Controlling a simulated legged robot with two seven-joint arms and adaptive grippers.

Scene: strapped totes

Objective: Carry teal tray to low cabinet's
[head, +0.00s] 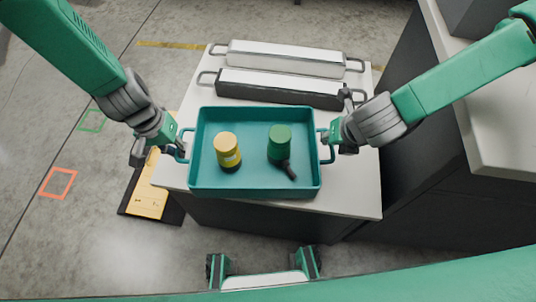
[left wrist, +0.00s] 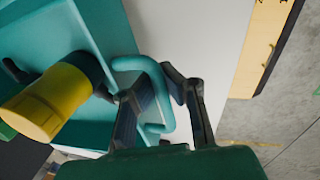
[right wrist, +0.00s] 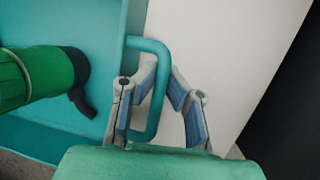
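The teal tray (head: 255,188) is over the front part of a white-topped, dark-sided low cabinet (head: 355,190); I cannot tell whether it rests there or is slightly raised. It holds a yellow canister (head: 226,148) with a dark base and a green canister (head: 279,140) with a black spout-like part. My left gripper (left wrist: 156,73) is closed around the tray's left handle (left wrist: 165,112), one finger inside the loop. My right gripper (right wrist: 162,68) is closed around the right handle (right wrist: 150,45) the same way. Both grippers also show beside the tray in the head view.
A white-topped long box (head: 285,60) and a dark-fronted one (head: 280,88), both with end handles, lie behind the tray. A higher white counter (head: 500,145) stands right. A yellow-and-black board (head: 150,196) lies on the floor at left. Open floor lies left.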

